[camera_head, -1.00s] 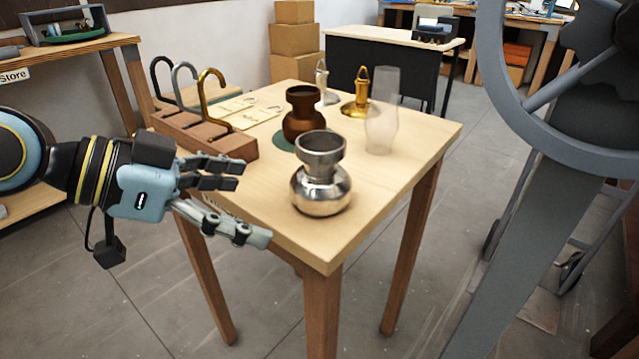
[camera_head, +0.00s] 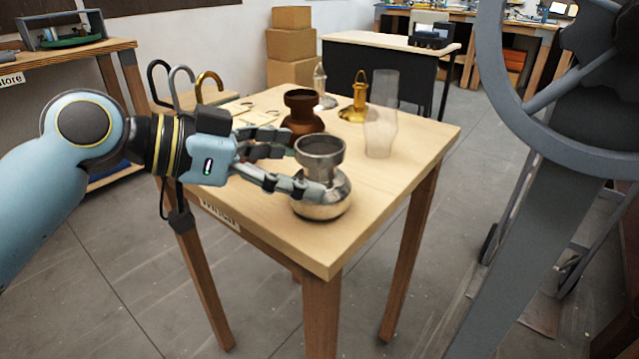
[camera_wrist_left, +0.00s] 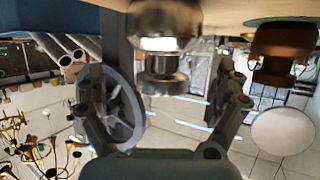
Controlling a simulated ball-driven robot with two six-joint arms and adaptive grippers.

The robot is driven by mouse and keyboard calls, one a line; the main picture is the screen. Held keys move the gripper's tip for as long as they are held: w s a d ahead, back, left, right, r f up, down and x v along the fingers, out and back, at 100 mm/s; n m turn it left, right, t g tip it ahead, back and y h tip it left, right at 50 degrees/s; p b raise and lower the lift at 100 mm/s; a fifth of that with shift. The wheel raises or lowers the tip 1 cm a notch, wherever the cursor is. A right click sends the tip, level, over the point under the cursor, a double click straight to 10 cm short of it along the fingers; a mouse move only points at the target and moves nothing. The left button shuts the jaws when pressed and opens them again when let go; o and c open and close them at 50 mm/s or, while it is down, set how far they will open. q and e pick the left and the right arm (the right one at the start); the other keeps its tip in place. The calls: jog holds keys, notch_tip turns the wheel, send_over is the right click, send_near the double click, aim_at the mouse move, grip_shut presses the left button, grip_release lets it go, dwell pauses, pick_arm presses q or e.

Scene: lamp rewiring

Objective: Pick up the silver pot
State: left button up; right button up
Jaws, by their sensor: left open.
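The silver pot (camera_head: 321,195), round-bodied with a wide neck and flared rim, stands upright near the table's front corner. My left gripper (camera_head: 304,168) is open beside it, reaching in from the left. One finger passes in front of the pot's body; the other is farther back, near the neck's left side. In the left wrist view the silver pot (camera_wrist_left: 160,45) appears upside down, ahead of and between the spread fingers of my left gripper (camera_wrist_left: 165,88). Whether a finger touches the pot cannot be told. My right gripper is not in view.
A brown pot (camera_head: 304,108) stands close behind the silver pot. A frosted glass chimney (camera_head: 381,125) and a brass burner (camera_head: 357,100) stand farther back. The table's (camera_head: 400,200) right front is clear.

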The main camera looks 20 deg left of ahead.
aim_at(318, 168)
pick_arm(q)
jog(key=x, duration=0.4)
jog(key=shift+w+a, duration=0.1)
jog(key=shift+w, duration=0.05)
jog(key=c, duration=1.5)
